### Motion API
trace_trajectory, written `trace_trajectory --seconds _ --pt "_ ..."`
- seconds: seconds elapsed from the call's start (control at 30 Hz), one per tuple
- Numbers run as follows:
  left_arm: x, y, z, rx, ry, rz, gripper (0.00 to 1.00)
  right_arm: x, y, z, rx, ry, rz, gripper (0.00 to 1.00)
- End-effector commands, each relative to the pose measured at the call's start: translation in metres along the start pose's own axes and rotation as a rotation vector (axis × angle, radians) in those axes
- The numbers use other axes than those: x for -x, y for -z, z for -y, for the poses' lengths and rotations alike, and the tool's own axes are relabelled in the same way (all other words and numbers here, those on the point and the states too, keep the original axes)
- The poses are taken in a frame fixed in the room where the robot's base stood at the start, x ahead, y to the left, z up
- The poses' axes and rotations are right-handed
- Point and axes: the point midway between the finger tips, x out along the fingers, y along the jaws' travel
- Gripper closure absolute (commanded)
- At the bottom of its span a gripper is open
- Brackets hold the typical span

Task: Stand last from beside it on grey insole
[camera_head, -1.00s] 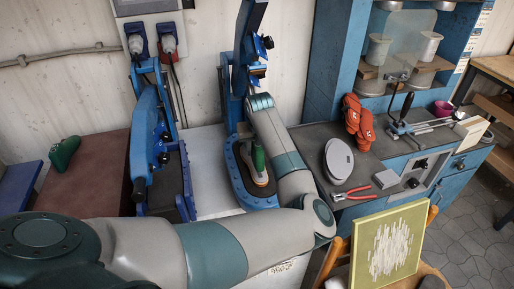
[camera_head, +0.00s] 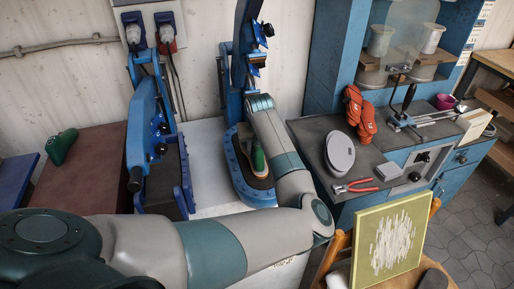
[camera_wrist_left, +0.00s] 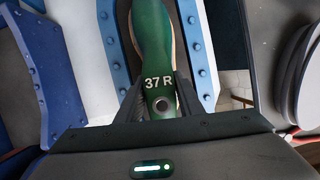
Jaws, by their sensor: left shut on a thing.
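A green last (camera_wrist_left: 157,45) marked "37 R" is between the fingers of my left gripper (camera_wrist_left: 160,88), which is shut on its heel end. In the head view the last (camera_head: 258,161) is over the bed of the blue press (camera_head: 236,172), with a tan edge along its underside. I cannot tell whether it touches the bed. My left forearm is just right of it, and my left gripper is not clearly seen there. A pale grey oval piece (camera_head: 340,152), perhaps the grey insole, lies on the workbench to the right. My right gripper is not in view.
A second blue press (camera_head: 150,135) stands left of the first. A green shoe-like piece (camera_head: 62,147) lies on the brown surface at far left. Orange sandals (camera_head: 358,115), red pliers (camera_head: 352,187) and a grey block (camera_head: 388,171) are on the workbench. A yellow-framed panel (camera_head: 385,245) stands in front.

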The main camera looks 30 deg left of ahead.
Motion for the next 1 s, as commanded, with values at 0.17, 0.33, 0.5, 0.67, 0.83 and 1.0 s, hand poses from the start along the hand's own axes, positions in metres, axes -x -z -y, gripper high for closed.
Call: trace_trajectory --seconds 0.17,0.33,0.5,0.67,0.83,1.0 --pt "0.0009 -0.0009 0.0003 0.0 0.0 0.002 0.89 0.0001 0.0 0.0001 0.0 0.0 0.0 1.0" --pt "0.0009 -0.0009 0.0002 0.0 0.0 0.002 0.89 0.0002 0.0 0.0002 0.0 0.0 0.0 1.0" --pt "0.0016 -0.0007 0.0003 0.0 0.001 0.002 0.89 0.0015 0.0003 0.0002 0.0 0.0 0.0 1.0" --pt "0.0022 0.0002 0.0002 0.001 0.001 0.002 0.89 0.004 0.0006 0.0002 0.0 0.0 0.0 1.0" --pt "0.0022 0.0015 -0.0001 0.001 0.001 0.002 0.89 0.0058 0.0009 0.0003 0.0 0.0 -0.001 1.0" --pt "0.0018 0.0019 -0.0001 0.001 0.0 0.002 0.89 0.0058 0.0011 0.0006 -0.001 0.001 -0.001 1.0"
